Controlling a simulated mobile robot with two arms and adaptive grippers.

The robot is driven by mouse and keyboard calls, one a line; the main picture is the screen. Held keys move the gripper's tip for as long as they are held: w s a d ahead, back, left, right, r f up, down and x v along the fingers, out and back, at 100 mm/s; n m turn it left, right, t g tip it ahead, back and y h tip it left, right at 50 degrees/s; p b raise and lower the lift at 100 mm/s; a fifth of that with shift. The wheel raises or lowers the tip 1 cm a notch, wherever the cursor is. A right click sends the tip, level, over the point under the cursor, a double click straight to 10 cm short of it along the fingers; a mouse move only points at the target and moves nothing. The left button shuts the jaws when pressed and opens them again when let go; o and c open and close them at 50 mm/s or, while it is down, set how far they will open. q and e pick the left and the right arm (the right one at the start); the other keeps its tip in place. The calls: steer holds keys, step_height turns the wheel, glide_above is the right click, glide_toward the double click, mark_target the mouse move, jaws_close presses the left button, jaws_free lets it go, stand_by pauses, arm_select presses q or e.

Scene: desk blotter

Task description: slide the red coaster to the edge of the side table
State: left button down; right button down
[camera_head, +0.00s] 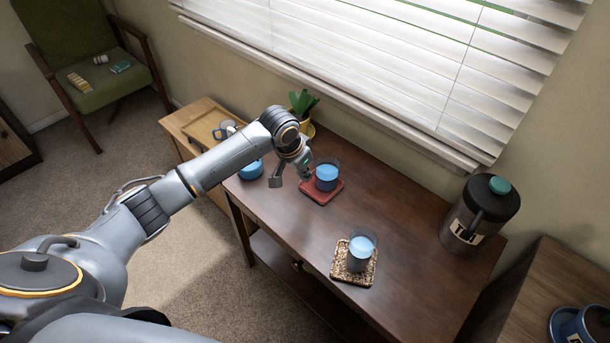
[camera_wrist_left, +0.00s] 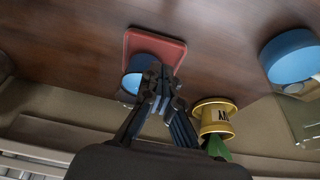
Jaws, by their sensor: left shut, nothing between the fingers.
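The red coaster (camera_head: 320,198) lies flat on the dark wooden side table (camera_head: 400,215), toward its left half and inward from the front edge. The coaster also shows in the left wrist view (camera_wrist_left: 157,43), with the glass (camera_wrist_left: 132,78) partly hidden by my fingers. My left gripper (camera_head: 304,176) is shut and empty, just left of the glass and over or beside the coaster's left side; I cannot tell whether it touches either. The fingertips show in the wrist view (camera_wrist_left: 160,76). My right gripper is not in view.
A second glass (camera_head: 361,249) stands on a speckled coaster (camera_head: 341,270) near the front edge. A dark jug (camera_head: 478,216) stands at the right end. A blue round container (camera_head: 250,170) and a yellow-potted plant (camera_head: 303,105) are near the left end. The table's middle is clear.

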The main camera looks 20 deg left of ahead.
mark_target(279, 219)
arm_select(q)
steer(key=x, duration=0.7)
steer(key=shift+w+d+f+b, duration=0.1)
steer(key=shift+f+b, duration=0.2)
steer(key=s+a+p, duration=0.1)
steer(key=s+p, duration=0.3)
steer(key=s+a+p, duration=0.2)
steer(key=s+p, duration=0.2)
steer(key=s+a+p, duration=0.1)
steer(key=s+p, duration=0.3)
steer(key=shift+a+r, duration=0.15)
steer(key=shift+r, duration=0.1)
steer(key=shift+s+a+p, duration=0.1)
steer(key=shift+s+p, duration=0.25)
steer(key=shift+s+f, duration=0.15)
steer(key=shift+f, duration=0.1)
